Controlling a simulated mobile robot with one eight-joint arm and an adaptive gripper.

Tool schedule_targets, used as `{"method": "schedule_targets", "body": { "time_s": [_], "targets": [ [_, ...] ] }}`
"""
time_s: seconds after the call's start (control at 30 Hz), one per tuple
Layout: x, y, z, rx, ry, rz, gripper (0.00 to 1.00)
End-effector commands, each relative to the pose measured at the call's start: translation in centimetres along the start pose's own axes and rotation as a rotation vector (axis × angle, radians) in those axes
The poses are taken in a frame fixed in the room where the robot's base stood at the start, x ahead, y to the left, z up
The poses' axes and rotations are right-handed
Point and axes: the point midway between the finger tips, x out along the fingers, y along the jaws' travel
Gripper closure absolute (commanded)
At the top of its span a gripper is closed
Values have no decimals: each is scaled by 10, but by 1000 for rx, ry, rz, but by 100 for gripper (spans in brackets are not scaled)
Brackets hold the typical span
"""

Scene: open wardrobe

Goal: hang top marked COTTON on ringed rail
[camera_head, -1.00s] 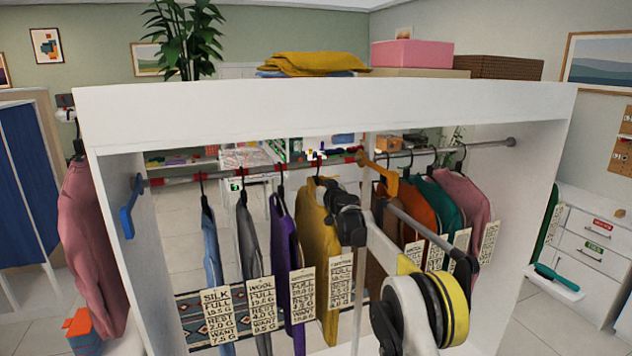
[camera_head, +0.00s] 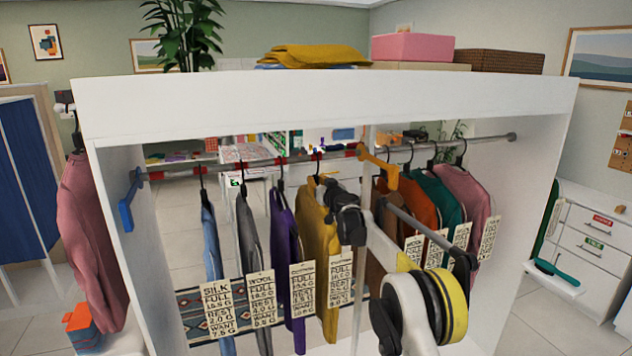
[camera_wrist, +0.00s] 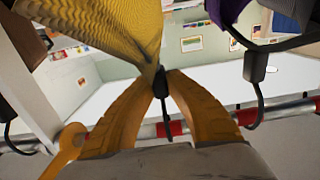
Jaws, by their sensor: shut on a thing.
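The mustard top (camera_head: 316,225) hangs on a black hanger among the other tops. The tag (camera_head: 340,277) at its front appears to read COTTON. My gripper (camera_wrist: 165,85) is shut on the neck of its black hanger (camera_wrist: 162,90); in the head view my wrist hides most of the gripper. The ringed rail (camera_head: 225,167), grey with red bands, runs left of an orange bracket (camera_head: 378,165). In the wrist view the hanger's hook meets the rail at a red band (camera_wrist: 172,128). I cannot tell whether the hook rests on it.
A purple top (camera_head: 284,245), a grey top (camera_head: 248,240) and a blue top (camera_head: 211,250) hang to the left. Orange, green and pink tops (camera_head: 465,195) hang right of the bracket. The wardrobe's top board (camera_head: 330,103) spans above; a blue bracket (camera_head: 128,203) is at left.

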Motion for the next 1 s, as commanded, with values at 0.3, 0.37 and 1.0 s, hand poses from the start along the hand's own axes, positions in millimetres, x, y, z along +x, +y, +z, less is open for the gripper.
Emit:
{"method": "schedule_targets", "body": {
  "time_s": [0.3, 0.37, 1.0],
  "targets": [
    [0, 0, 4, -1, 0, 0, 100],
    [0, 0, 4, -1, 0, -1, 79],
    [-26, 0, 3, -1, 0, 0, 64]
  ]
}}
